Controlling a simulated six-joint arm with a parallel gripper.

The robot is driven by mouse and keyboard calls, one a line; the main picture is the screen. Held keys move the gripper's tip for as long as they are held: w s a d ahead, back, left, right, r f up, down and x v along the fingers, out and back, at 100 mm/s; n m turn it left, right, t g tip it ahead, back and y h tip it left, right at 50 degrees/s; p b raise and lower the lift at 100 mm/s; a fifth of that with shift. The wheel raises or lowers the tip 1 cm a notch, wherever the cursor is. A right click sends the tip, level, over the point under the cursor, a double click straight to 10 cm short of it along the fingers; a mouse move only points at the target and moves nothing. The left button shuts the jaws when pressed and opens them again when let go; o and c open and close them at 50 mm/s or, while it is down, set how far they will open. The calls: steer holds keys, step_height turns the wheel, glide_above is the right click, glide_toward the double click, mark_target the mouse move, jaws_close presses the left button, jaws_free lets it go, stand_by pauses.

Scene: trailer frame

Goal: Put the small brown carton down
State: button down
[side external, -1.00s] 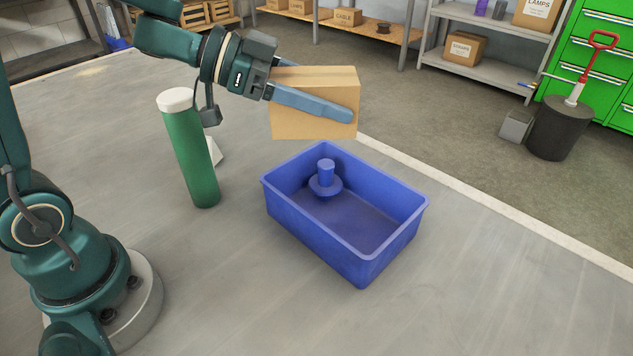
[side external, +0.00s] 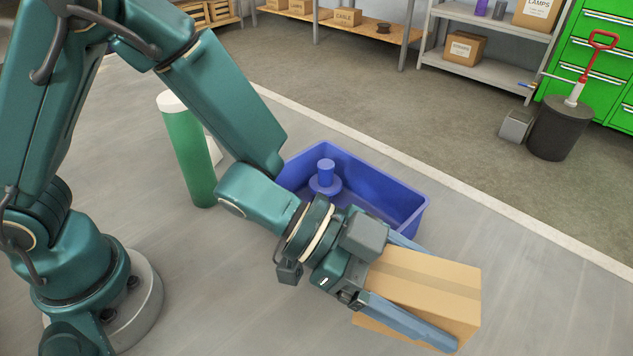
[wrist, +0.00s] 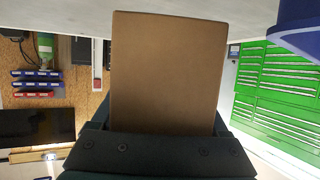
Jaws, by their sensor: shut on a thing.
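The small brown carton (side external: 428,283) is a tan box with a tape strip along its top. My gripper (side external: 425,290) is shut on it, one finger along each side. In the side external view the carton is at the lower right, in front of the blue bin. I cannot tell whether its underside touches the table. In the wrist view the carton (wrist: 168,75) fills the middle, and the fingers are mostly hidden.
A blue bin (side external: 395,185) stands behind my wrist, with a blue flanged part (side external: 325,178) inside. A green cylinder with a white cap (side external: 188,155) stands at the left, a white object partly hidden behind it. The grey table (side external: 540,285) is clear to the right.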

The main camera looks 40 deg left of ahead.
steer(key=shift+f, duration=3.85)
steer(key=shift+f, duration=0.1)
jaws_free()
steer(key=shift+a, duration=0.1)
steer(key=v, duration=1.2)
